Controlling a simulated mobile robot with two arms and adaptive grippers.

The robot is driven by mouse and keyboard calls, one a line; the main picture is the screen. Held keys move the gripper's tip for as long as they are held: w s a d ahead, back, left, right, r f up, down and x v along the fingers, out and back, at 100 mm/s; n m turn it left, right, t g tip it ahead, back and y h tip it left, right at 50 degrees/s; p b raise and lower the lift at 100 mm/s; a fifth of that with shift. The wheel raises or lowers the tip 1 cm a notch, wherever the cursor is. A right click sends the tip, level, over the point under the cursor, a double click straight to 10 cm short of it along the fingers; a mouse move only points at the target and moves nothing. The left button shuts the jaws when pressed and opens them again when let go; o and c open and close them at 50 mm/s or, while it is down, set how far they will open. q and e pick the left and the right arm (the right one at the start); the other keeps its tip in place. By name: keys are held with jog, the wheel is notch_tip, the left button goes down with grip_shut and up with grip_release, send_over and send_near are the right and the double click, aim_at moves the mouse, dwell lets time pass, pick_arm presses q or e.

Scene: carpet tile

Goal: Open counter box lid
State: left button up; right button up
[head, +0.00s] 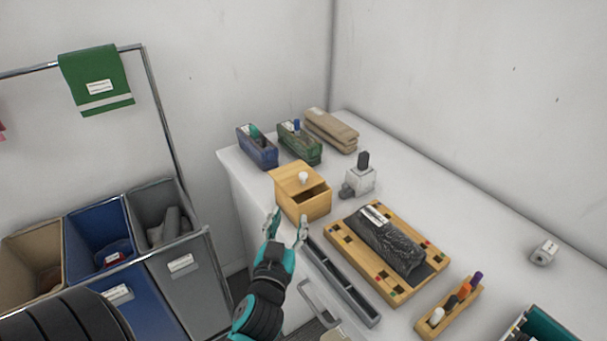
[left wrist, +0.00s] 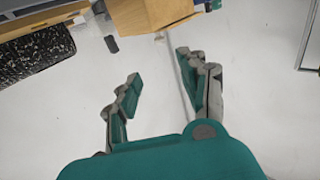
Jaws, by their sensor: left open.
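The counter box is a small light-wood box (head: 297,205) near the left edge of the white counter. Its wooden lid (head: 286,176) carries a white knob (head: 303,177). A dark opening shows at the lid's front right, so the lid does not cover the whole top. My left gripper (head: 287,217) is open and empty, just in front of the box at its near side. I cannot tell if a fingertip touches it. In the left wrist view, the open fingers (left wrist: 158,65) point toward the wooden box (left wrist: 150,14) at the top. My right gripper is not in view.
A wooden tray (head: 348,262) with a dark speckled roll (head: 390,245) lies right of the box. A grey narrow channel (head: 342,280) runs along the counter edge. Blue (head: 257,150) and green (head: 300,146) bins stand behind. A white-and-grey device (head: 360,179) stands close to the box's right.

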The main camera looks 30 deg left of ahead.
aim_at(302, 177)
pick_arm(q)
jog(key=p+x, duration=0.3)
jog(key=x, duration=1.2)
jog(key=shift+w+a+r+p, duration=0.1)
jog(key=shift+w+a+p, duration=0.1)
jog(key=shift+w+p, duration=0.15)
jog(key=shift+w+a, duration=0.25)
jog(key=shift+w, duration=0.35)
jog(key=shift+c, duration=0.4)
